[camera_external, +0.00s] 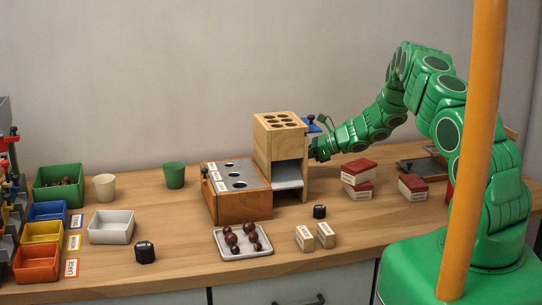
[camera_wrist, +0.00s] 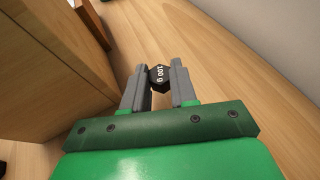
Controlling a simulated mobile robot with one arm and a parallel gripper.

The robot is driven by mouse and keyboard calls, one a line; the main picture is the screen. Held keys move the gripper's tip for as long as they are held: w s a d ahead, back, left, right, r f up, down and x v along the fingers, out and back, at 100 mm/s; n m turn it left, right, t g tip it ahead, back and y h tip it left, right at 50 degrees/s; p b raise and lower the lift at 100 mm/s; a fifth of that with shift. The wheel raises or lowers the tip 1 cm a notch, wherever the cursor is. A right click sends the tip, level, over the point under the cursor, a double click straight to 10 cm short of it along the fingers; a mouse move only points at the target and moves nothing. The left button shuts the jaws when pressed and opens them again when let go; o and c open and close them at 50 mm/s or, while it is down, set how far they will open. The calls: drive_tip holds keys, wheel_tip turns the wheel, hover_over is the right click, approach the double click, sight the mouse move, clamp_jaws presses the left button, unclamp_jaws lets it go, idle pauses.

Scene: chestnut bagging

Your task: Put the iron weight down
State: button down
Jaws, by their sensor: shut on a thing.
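My gripper (camera_wrist: 160,80) is shut on a small black iron weight (camera_wrist: 159,75) marked "100 g" in the wrist view. The weight is between the two grey fingertips, with bare wooden table beyond it. I cannot tell whether it touches the table. In the external view my gripper (camera_external: 316,150) is low beside the right side of the wooden tower, and the held weight is hidden there. Two other black weights stand on the table: one near the front left (camera_external: 145,252) and one right of the white tray (camera_external: 319,212).
The wooden tower (camera_external: 262,150) with holes in its top stands close left of my gripper. A box with round holes (camera_external: 225,208) adjoins it. Red-topped boxes (camera_external: 357,189) are stacked to the right. A white tray (camera_external: 223,252) holds several brown balls. Bare table (camera_external: 360,225) lies in front.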

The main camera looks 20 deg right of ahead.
drive_tip(key=shift+w+f, duration=0.1)
drive_tip(key=shift+f, duration=1.5)
drive_tip(key=shift+f, duration=0.15)
drive_tip(key=c, duration=0.9)
unclamp_jaws()
drive_tip(key=shift+d+r, duration=0.15)
drive_tip(key=shift+r, duration=0.05)
drive_tip(key=v, duration=1.1)
drive_tip(key=shift+d+r, duration=0.1)
drive_tip(key=shift+d, duration=0.2)
